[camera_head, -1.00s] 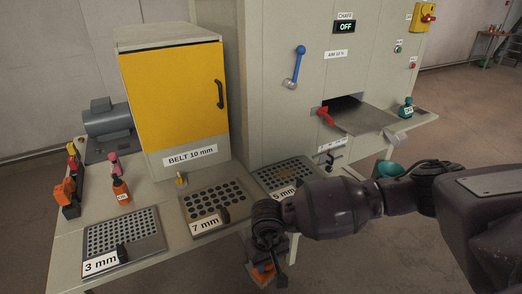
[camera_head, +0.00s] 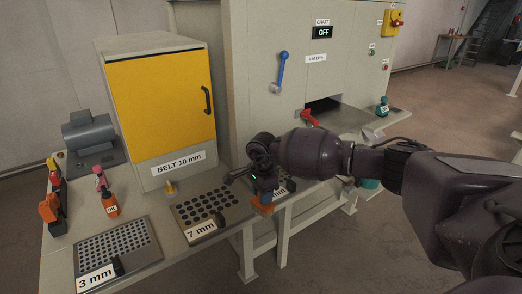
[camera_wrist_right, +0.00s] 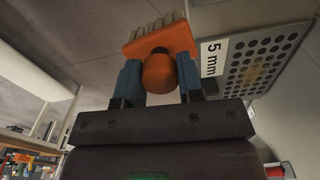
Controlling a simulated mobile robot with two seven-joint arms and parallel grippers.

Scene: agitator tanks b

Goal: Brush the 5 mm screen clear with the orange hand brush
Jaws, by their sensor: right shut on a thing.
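The orange hand brush (camera_wrist_right: 170,42) is held by its round handle end between the blue fingers of my right gripper (camera_wrist_right: 160,78). In the head view, a bit of the orange brush (camera_head: 262,204) shows below my right gripper (camera_head: 264,184), at the bench's front edge. The 5 mm screen (camera_wrist_right: 284,48) is a perforated plate with a white label; the brush is beside its label end in the wrist view. A brownish patch lies over some holes. In the head view my gripper and arm hide most of this screen. My left gripper is out of view.
The 7 mm screen (camera_head: 190,206) and 3 mm screen (camera_head: 120,246) lie to the left on the bench. A yellow-doored cabinet (camera_head: 165,105) stands behind them. A red handle (camera_head: 310,118) sticks out near the tray at right. Small bottles stand at the left.

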